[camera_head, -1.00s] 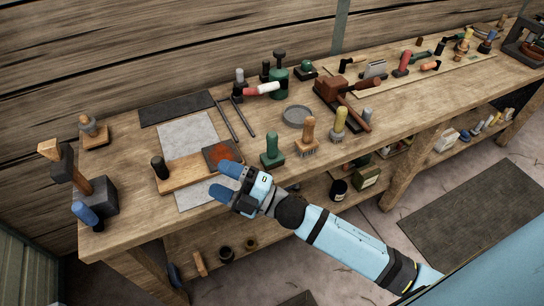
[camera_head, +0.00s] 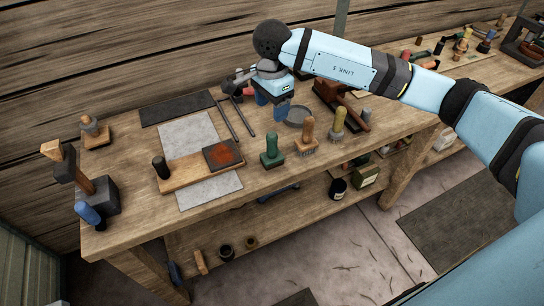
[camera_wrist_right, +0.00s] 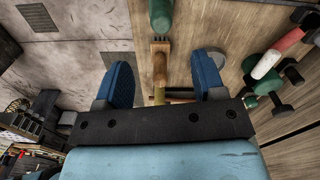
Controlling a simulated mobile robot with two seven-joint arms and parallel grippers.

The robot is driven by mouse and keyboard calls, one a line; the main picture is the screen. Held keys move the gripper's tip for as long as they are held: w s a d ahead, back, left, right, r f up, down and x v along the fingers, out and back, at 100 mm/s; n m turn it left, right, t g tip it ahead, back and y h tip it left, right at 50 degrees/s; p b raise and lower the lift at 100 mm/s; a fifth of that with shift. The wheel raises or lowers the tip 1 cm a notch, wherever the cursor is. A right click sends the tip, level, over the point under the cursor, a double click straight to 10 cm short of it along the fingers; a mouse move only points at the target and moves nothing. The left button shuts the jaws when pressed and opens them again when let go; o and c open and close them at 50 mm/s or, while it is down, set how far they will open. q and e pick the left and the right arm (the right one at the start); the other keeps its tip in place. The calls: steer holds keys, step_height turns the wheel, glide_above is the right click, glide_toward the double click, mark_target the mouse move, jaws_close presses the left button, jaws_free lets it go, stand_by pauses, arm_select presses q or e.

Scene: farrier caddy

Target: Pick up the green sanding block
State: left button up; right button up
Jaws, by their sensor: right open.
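A green block-shaped tool with an upright green handle (camera_head: 272,149) stands near the bench's front edge in the head view. Its green end also shows at the top of the wrist view (camera_wrist_right: 161,14). I cannot tell for sure whether it is the sanding block; another low green piece at the back of the bench, seen earlier, is now hidden behind my arm. My right gripper (camera_head: 273,105) is open and empty, pointing down above the bench, behind the green tool and near a grey round dish (camera_head: 298,115). Its blue fingers are spread in the wrist view (camera_wrist_right: 163,82).
A wooden-handled brush (camera_head: 308,130) and a yellow-handled one (camera_head: 338,122) stand right of the green tool. A board with a dark red-stained pad (camera_head: 222,154) lies left. Two dark rods (camera_head: 235,119) lie behind. Bare bench wood surrounds the green tool's left front.

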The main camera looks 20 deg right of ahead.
mark_target(272, 143)
step_height(272, 143, down, 8)
steer(key=shift+d+f+p, duration=0.1)
steer(key=shift+f+p, duration=0.1)
steer(key=shift+p, duration=0.2)
steer(key=shift+w+f+p, duration=0.1)
steer(key=shift+f+p, duration=0.45)
steer(key=shift+f, duration=2.1)
steer(key=c, duration=1.1)
jaws_close()
steer(key=shift+r, duration=0.1)
